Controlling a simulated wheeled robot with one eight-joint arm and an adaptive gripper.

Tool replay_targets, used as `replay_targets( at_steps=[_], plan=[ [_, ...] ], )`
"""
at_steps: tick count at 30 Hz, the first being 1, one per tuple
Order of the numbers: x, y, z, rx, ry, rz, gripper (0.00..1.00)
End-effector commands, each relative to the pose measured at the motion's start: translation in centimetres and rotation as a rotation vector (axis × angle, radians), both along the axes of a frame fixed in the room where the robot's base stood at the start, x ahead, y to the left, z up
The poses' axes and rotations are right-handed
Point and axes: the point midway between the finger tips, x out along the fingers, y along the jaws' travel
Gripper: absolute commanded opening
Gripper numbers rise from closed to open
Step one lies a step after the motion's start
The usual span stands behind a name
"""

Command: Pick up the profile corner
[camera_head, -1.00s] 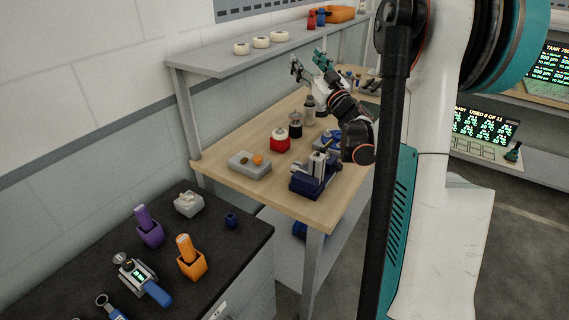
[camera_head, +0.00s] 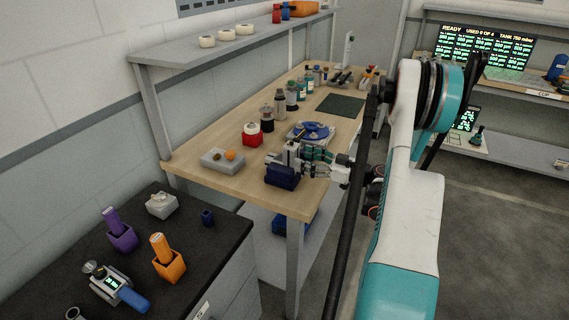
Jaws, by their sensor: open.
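I cannot make out the profile corner for certain. A small grey upright piece (camera_head: 291,151) stands at the top of a dark blue vise (camera_head: 282,178) near the front of the wooden bench. My gripper (camera_head: 302,161) comes in from the right at the vise's top, with its teal fingers apart and pointing left. The fingertips are close to the grey piece. I cannot tell whether they touch it, and the gripper hides the vise's right side.
Several bottles line the wooden bench (camera_head: 205,140). The dark bench (camera_head: 190,255) is at front left.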

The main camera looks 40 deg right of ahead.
Motion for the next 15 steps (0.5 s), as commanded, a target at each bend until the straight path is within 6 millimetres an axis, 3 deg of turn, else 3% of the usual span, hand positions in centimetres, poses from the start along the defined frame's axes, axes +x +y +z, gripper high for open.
replay_targets(
  at_steps=[3,15],
  plan=[
    [1.7,0.8,-0.1,-0.001,-0.001,0.002,0.61],
    [4.4,1.8,0.3,-0.001,-0.001,0.001,0.61]
  ],
)
